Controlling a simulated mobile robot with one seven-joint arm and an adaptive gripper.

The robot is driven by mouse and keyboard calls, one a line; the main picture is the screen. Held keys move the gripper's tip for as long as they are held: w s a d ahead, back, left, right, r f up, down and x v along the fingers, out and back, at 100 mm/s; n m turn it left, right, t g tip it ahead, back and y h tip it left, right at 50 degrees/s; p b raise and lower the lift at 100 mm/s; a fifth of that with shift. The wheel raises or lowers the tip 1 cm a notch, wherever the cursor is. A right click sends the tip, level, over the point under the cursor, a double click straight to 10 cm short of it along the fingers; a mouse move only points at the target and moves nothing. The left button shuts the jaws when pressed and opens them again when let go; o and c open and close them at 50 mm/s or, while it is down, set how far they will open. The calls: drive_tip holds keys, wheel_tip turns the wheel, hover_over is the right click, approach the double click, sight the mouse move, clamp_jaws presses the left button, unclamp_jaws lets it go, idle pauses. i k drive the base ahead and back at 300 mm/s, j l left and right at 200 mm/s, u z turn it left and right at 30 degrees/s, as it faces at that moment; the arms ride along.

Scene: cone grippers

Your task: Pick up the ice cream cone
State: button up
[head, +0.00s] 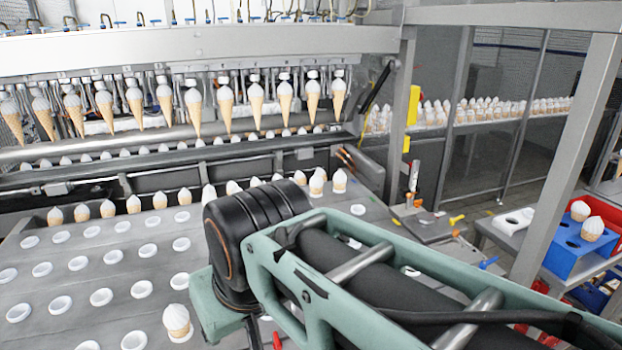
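Several ice cream cones with white tops and tan cones are in the head view; I cannot tell which one the task means. The nearest cone (177,319) stands alone in a white ring on the grey slatted conveyor, just left of my arm. A row of cones (226,100) hangs tip down from the overhead machine. Another row of cones (133,204) stands at the conveyor's far edge. My arm crosses the lower middle and hides part of the conveyor. My gripper's fingers do not show.
Empty white rings (101,297) cover much of the conveyor. A blue holder (582,246) with two cones stands at the right near a red bin. A grey post (570,150) rises on the right. More cones (480,110) line a far conveyor behind mesh panels.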

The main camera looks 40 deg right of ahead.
sight(593, 227)
drive_tip(key=z, duration=2.95)
drive_tip(key=i+l, duration=0.1)
drive_tip(key=l, duration=0.35)
drive_tip(key=i+l, duration=0.15)
drive_tip(key=l, duration=0.25)
drive_tip(key=i+l, duration=0.1)
drive_tip(key=l, duration=0.35)
drive_tip(key=i+l, duration=0.6)
drive_tip(key=i, duration=0.15)
drive_tip(key=i+u, duration=0.1)
drive_tip(key=i, duration=0.9)
drive_tip(key=k+z, duration=0.15)
drive_tip(key=i+l, duration=0.05)
